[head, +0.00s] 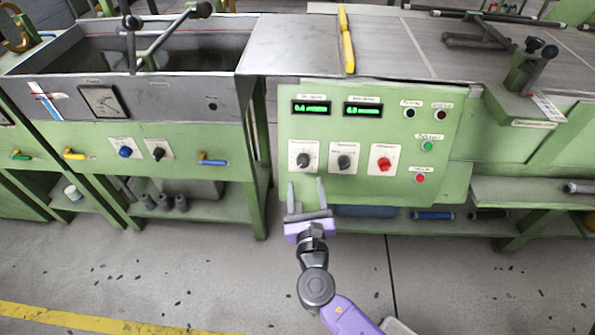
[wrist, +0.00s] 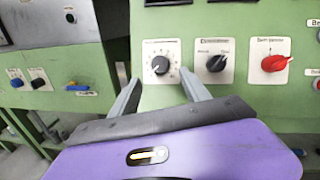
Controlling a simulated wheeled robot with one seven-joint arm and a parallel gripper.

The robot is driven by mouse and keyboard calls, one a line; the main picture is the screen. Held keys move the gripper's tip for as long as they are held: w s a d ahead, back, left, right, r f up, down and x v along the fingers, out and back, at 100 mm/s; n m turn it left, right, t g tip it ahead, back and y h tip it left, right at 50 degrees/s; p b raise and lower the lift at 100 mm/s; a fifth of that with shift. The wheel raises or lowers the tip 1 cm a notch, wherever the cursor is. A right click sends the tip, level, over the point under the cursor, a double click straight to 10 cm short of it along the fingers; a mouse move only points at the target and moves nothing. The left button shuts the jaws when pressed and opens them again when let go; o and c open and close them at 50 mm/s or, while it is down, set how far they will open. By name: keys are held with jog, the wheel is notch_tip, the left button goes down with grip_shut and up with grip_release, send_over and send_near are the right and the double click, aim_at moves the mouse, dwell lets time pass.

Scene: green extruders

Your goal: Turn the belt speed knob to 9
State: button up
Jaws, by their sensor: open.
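The green control panel (head: 370,120) carries a row of three knobs. The left black knob (head: 304,160) sits on a white plate with a numbered dial and also shows in the wrist view (wrist: 160,66). The middle black knob (head: 344,162) and the red knob (head: 384,163) stand to its right. The labels are too small to read for certain, so I cannot tell which is the belt speed knob or its exact setting. My gripper (head: 306,184) is open and empty, just below and in front of the left knob. In the wrist view its fingers (wrist: 161,80) spread around the left knob's lower sides, not touching it.
Two lit green displays (head: 312,107) sit above the knobs. Indicator lights and buttons (head: 427,146) line the panel's right side. A metal trough (head: 180,55) with smaller knobs (head: 125,152) stands at the left. The floor in front is clear.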

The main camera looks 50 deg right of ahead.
aim_at(303, 165)
jog(key=x, duration=0.7)
jog(key=shift+d, duration=0.1)
grip_shut()
jog(key=shift+f+m, duration=0.1)
jog(key=shift+m, duration=0.2)
